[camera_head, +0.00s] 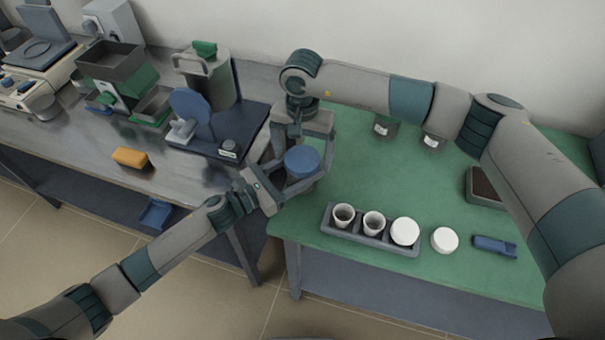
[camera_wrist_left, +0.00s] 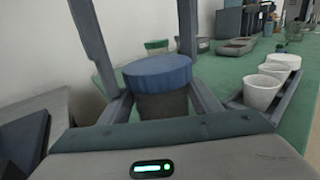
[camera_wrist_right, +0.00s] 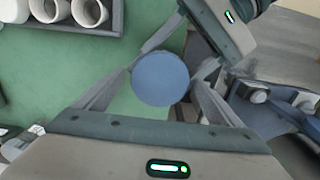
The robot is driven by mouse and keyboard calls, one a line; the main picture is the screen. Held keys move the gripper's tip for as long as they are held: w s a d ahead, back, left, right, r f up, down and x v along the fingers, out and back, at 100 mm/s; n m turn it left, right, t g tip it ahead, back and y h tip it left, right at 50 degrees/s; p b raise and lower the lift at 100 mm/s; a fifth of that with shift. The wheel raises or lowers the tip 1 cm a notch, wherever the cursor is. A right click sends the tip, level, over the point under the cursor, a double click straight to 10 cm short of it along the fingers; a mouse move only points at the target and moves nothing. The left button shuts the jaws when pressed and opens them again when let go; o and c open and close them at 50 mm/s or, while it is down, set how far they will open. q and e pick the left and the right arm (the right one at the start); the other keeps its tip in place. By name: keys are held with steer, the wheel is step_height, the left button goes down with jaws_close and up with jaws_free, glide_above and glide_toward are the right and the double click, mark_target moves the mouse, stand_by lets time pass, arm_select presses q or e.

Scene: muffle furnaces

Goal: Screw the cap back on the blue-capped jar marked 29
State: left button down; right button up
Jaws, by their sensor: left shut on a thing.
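The jar (camera_wrist_left: 162,106) has a dark body and a blue cap (camera_head: 301,161); no number on it shows. My left gripper (camera_wrist_left: 160,108) is shut on the jar body, beneath the cap. The cap sits on top of the jar and looks level in the left wrist view (camera_wrist_left: 157,70); whether its thread is engaged is hidden. My right gripper (camera_wrist_right: 160,78) points down from above, one finger on each side of the cap. Its fingertips are close to the cap's rim; I cannot tell whether they touch it.
A grey rack (camera_head: 343,234) with white cups stands at the green table's front edge, beside a white round piece (camera_head: 445,240) and a blue object (camera_head: 494,246). Two jars (camera_head: 384,127) (camera_head: 433,141) stand behind. A dark-blue device (camera_head: 222,128) is close on the left bench.

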steer(key=c, duration=1.1)
steer(key=o, duration=1.2)
steer(key=shift+r, duration=2.25)
steer(key=shift+o, duration=1.4)
steer(key=shift+r, duration=0.1)
